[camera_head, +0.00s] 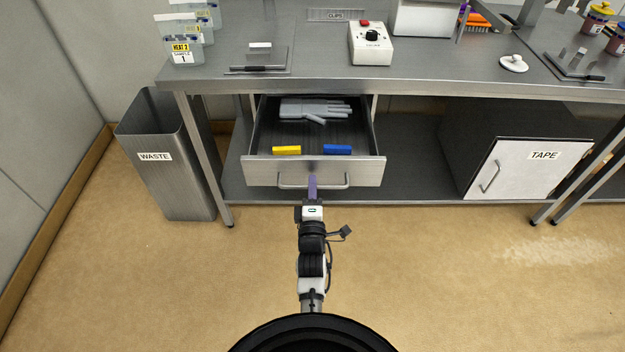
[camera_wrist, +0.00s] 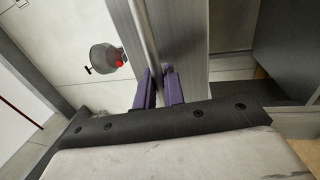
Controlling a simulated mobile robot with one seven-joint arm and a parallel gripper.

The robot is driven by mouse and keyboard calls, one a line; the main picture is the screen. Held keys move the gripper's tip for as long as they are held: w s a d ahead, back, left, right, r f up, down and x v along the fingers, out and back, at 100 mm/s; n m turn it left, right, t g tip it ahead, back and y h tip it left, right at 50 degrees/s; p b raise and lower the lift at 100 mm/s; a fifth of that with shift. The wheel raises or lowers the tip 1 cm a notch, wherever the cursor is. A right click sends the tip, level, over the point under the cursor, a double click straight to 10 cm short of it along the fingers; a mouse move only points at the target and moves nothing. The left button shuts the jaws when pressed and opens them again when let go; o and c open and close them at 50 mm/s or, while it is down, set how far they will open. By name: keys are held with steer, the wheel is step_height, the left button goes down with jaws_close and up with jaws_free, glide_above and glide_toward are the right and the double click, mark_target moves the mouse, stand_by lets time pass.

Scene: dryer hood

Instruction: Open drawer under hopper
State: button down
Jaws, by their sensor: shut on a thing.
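The drawer (camera_head: 313,171) under the steel bench stands pulled well out in the head view. Its metal bar handle (camera_head: 335,184) runs across the front. Inside lie grey gloves (camera_head: 313,108), a yellow block (camera_head: 286,150) and a blue block (camera_head: 337,150). My gripper (camera_head: 312,181) is at the middle of the handle. In the wrist view its purple fingers (camera_wrist: 161,92) are closed around the handle bar (camera_wrist: 146,40), with the drawer front (camera_wrist: 182,50) just beyond. The exact contact is partly hidden by the fingers. No hopper can be made out clearly.
A waste bin (camera_head: 175,160) stands left of the bench. A TAPE cabinet (camera_head: 530,167) sits on the lower shelf at right. A control box (camera_head: 370,48) and sample bags (camera_head: 182,35) stand on the bench top (camera_head: 310,65). The floor in front is clear.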

steer(key=shift+s, duration=0.5)
steer(key=c, duration=1.6)
jaws_free()
steer(key=shift+f, duration=0.1)
